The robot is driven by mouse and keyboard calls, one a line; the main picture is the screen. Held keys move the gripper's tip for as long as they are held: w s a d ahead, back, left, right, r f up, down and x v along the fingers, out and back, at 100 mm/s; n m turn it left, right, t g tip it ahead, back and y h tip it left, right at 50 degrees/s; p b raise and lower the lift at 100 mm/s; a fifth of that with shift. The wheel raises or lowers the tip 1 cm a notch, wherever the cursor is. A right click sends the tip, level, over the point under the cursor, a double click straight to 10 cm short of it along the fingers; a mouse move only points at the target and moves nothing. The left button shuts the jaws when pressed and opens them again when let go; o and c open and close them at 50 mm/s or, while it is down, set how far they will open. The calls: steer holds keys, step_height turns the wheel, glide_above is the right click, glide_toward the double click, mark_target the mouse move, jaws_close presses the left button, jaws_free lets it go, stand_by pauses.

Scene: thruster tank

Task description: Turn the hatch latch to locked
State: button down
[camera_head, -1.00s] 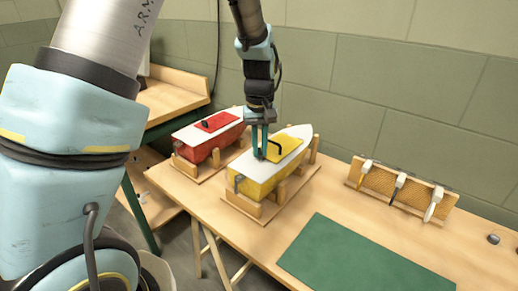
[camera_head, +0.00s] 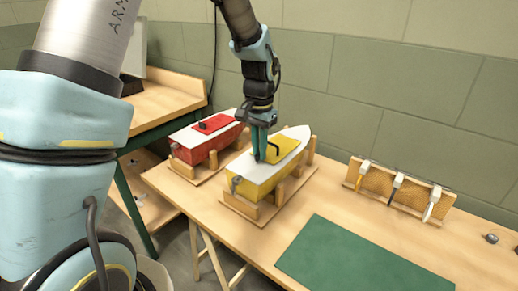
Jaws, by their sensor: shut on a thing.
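A yellow boat model (camera_head: 259,177) with a white deck sits on a wooden cradle on the table. On its deck is a yellow hatch (camera_head: 287,146) with a dark latch (camera_head: 265,147) across it. My gripper (camera_head: 259,154) points down at the near left edge of this hatch, its teal fingers shut on the latch's left end. The fingers hide that end of the latch. A red boat model (camera_head: 205,143) with a red hatch and a dark latch stands in its own cradle to the left, apart from my gripper.
A green mat (camera_head: 352,258) lies on the front right of the table. A wooden rack (camera_head: 376,185) with several white-handled tools stands behind it. A small dark object (camera_head: 491,238) is at the far right. A wooden bench (camera_head: 168,103) stands at the back left.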

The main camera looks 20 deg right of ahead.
steer(key=shift+m, duration=0.5)
steer(key=c, duration=0.9)
jaws_free()
step_height(320, 180, up, 11)
steer(key=shift+f+b, duration=0.1)
steer(key=shift+b, duration=0.95)
